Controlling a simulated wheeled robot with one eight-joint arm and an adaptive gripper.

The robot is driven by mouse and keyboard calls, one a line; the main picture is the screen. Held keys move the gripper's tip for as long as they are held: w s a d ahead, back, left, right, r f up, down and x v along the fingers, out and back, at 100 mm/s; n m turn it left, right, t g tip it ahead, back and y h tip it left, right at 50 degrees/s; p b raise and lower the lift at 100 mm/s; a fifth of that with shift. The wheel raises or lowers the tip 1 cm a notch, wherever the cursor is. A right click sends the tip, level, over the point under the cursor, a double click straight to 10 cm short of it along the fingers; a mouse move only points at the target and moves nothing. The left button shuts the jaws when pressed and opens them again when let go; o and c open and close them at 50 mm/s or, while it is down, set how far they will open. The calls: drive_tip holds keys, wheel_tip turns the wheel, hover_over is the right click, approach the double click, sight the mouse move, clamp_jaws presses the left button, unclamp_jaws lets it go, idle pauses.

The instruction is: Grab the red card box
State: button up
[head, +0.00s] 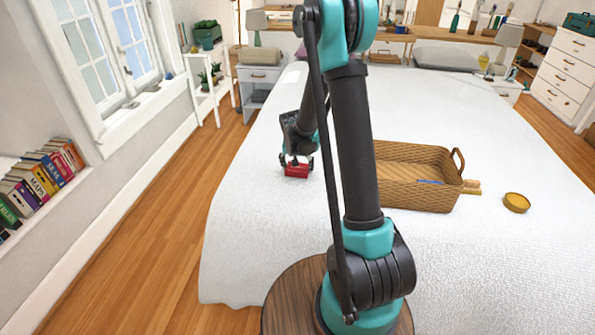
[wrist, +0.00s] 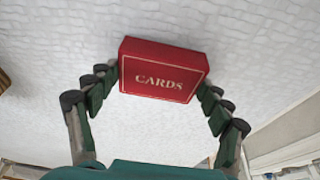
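The red card box (head: 297,171), lettered CARDS, is over the left part of the white bed. In the wrist view the box (wrist: 163,70) sits between my fingertips, its lettered face towards the camera. My gripper (head: 297,160) reaches down to it from above, with one finger at each side. In the wrist view both fingertips of my gripper (wrist: 160,82) meet the box's left and right sides, and it looks shut on the box. I cannot tell whether the box rests on the bed or is slightly above it.
The bed (head: 250,230) is clear around the box. A window wall and a bookshelf with several books (head: 40,180) are at the left.

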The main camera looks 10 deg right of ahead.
drive_tip(key=c, duration=0.6)
